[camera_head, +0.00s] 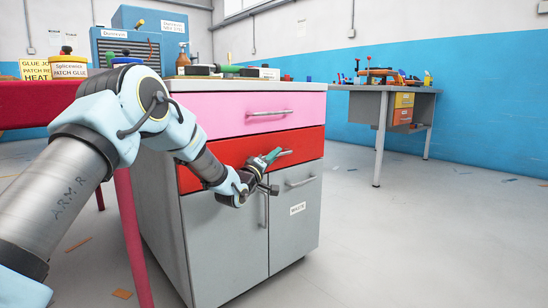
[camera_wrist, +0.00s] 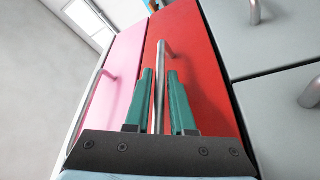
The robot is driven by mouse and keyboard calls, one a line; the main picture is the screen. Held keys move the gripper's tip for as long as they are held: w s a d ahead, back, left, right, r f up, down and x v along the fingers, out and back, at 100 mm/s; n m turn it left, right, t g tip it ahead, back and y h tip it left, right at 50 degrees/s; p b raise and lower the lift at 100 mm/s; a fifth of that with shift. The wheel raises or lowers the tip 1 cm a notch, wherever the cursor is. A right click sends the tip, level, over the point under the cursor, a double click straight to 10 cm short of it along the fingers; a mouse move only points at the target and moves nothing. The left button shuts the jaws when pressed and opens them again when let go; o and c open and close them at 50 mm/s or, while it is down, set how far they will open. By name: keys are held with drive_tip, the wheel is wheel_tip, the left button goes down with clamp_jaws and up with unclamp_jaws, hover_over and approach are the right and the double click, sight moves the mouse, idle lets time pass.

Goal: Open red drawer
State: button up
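The red drawer (camera_head: 310,142) is in the cabinet's middle row, under a pink drawer (camera_head: 237,112), and its front looks flush with the cabinet. In the wrist view the red drawer front (camera_wrist: 203,60) fills the middle, with its metal bar handle (camera_wrist: 160,70) running between my two green fingers. My gripper (camera_wrist: 161,82) is open, one finger on each side of the bar, with small gaps visible. In the head view my gripper (camera_head: 271,156) is at the red drawer's handle (camera_head: 286,153), and my arm hides part of the drawer's left side.
Grey doors (camera_head: 294,225) with handles are below the red drawer. The cabinet top (camera_head: 300,86) carries bottles and tools. A red table (camera_head: 32,106) stands close at left, near my arm. A grey desk (camera_head: 383,93) stands farther right; the floor between is mostly clear.

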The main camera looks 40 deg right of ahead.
clamp_jaws()
idle(1.0)
